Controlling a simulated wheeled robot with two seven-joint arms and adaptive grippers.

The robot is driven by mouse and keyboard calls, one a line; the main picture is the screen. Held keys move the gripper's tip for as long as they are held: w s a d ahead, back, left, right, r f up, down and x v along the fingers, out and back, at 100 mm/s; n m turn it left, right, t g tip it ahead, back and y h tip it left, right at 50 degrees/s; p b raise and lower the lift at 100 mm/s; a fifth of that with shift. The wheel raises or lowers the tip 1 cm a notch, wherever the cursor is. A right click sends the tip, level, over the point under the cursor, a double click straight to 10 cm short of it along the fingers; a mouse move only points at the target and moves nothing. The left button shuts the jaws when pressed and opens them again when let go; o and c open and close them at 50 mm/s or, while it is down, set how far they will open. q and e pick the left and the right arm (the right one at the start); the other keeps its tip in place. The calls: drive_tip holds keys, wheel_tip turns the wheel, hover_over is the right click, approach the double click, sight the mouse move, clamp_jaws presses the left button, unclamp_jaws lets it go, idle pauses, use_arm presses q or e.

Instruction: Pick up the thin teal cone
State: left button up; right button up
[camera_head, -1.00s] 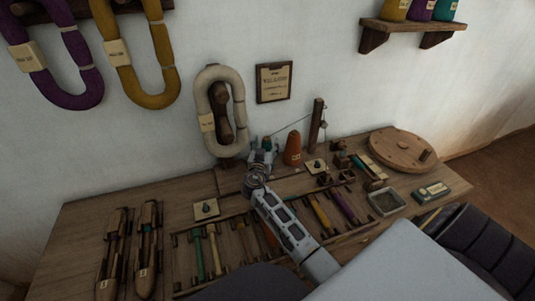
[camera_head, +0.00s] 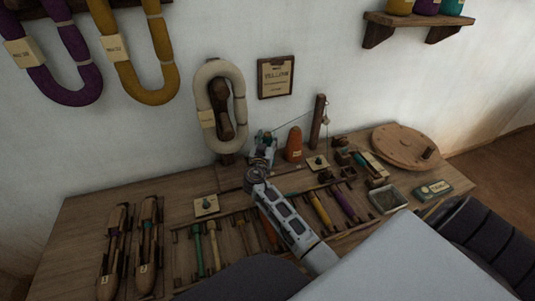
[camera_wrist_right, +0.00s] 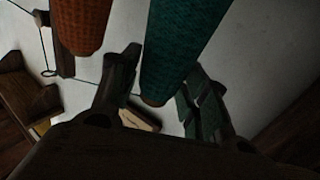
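The teal cone (camera_wrist_right: 180,45) fills the upper middle of the right wrist view, its lower end near my right gripper's palm. My right gripper (camera_wrist_right: 160,72) has its dark fingers spread, one on each side of the cone. A thin gap shows between the left finger and the cone; contact at the right finger is unclear. In the head view my right gripper (camera_head: 263,146) is at the back of the table, and only a teal bit shows by its fingers. My left gripper is not in view.
An orange cone (camera_head: 294,145) stands close to the right of my gripper; it shows too in the right wrist view (camera_wrist_right: 82,22). A wooden post (camera_head: 318,122) and small wooden parts are beyond it. A cream skein (camera_head: 201,92) hangs on the wall behind. A spool rack (camera_head: 238,240) lies in front.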

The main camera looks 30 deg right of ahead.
drive_tip(key=c, duration=0.7)
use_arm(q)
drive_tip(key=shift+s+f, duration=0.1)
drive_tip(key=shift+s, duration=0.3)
use_arm(e)
drive_tip(key=shift+c, duration=0.2)
drive_tip(key=shift+r, duration=0.1)
